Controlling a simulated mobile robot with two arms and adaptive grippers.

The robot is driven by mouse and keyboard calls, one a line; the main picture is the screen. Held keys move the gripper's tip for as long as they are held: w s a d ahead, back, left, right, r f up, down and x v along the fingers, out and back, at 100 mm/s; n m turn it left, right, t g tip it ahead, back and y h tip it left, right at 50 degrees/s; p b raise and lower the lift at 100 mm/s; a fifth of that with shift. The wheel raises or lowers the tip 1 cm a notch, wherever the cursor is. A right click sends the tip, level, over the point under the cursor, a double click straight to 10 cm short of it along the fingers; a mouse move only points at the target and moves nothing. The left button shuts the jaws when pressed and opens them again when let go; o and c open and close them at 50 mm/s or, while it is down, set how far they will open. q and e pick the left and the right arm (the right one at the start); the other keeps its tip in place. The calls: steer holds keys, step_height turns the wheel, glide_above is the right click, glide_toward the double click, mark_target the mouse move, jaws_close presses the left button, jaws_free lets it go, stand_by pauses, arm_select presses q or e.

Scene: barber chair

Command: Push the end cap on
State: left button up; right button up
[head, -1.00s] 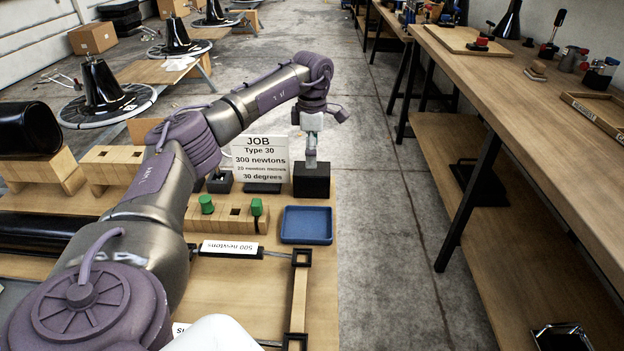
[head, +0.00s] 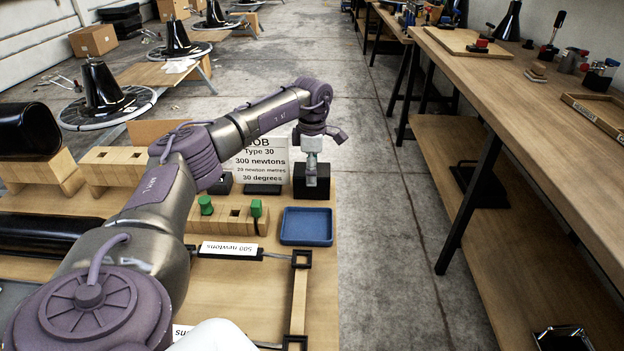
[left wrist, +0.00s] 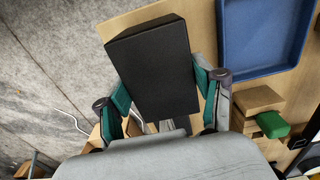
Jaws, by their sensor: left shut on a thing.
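I cannot tell which part is the end cap. My right gripper is not in view.
A blue tray (head: 306,226) sits just nearer than the block. Left of it is a wooden rack (head: 232,217) with green-topped pieces. The job sign (head: 262,160) stands behind. A black-cornered frame (head: 299,300) lies at the front. The right workbench (head: 540,120) is across a clear aisle.

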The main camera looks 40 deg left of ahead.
arm_select(q)
steer(key=shift+c, duration=1.1)
steer(key=shift+r, duration=0.15)
